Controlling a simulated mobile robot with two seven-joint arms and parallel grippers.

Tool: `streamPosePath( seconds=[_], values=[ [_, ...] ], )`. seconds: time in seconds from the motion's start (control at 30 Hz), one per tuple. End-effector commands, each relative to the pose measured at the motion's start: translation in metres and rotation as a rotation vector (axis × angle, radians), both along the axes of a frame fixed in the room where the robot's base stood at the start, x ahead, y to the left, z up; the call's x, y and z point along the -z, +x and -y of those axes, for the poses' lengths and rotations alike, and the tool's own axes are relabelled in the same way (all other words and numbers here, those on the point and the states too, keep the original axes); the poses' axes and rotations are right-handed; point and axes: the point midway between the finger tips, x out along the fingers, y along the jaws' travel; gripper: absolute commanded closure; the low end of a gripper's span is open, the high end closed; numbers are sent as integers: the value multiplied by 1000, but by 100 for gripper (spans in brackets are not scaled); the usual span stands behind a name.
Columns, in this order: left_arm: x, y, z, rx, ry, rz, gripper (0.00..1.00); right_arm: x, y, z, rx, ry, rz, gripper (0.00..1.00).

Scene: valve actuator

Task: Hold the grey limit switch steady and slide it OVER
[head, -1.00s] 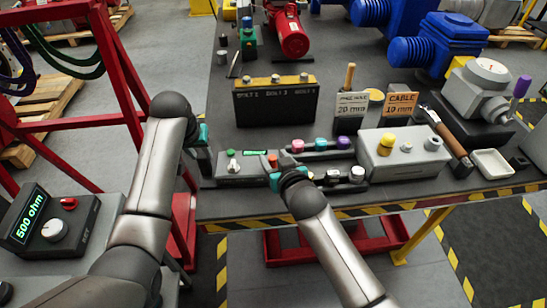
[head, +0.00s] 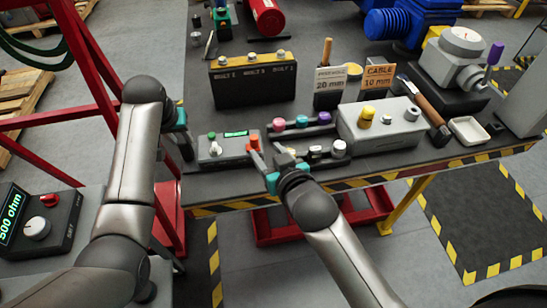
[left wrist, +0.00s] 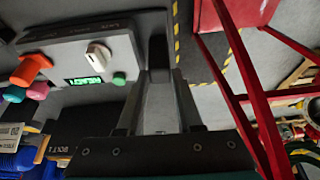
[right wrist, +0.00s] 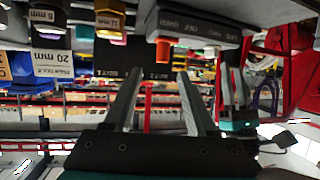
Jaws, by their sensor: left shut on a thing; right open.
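The grey box with a white knob, a lit green display and a green button, which I take to be the limit switch (head: 223,150), sits at the table's front left. It also shows in the left wrist view (left wrist: 118,58). An orange-red cap (head: 253,141) stands at its right end. My left gripper (head: 187,146) is at its left end. In the left wrist view its fingers (left wrist: 160,78) are close together at the box's end; the exact contact is unclear. My right gripper (head: 274,160) is open beside the orange cap, with nothing clearly between its fingers in the right wrist view (right wrist: 158,80).
A larger grey box (head: 378,130) with yellow and grey knobs stands right of my right gripper. A black bolt box (head: 253,80) and sign blocks (head: 330,88) stand behind. The table's striped front edge (head: 270,200) is close.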

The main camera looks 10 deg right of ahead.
Motion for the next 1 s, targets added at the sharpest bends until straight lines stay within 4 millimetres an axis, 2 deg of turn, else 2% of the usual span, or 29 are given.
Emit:
streamPosePath(
  seconds=[0.1, 0.3, 0.73, 0.77, 1.0],
  values=[
    [2, -1, -3, -4, 5, -5, 100, -5, -14, 3, 0, 0, 0, 44],
    [2, -1, -3, -4, 5, -5, 100, -11, -27, 6, 1, -1, -1, 44],
    [1, -1, -3, -5, 6, -4, 100, -12, -28, 7, 1, -1, 0, 44],
    [1, -1, -3, -5, 6, -4, 63, -12, -28, 7, 1, -1, 0, 44],
    [1, 0, -2, -2, 3, -2, 36, -12, -28, 6, 1, -1, 0, 44]
  ],
)
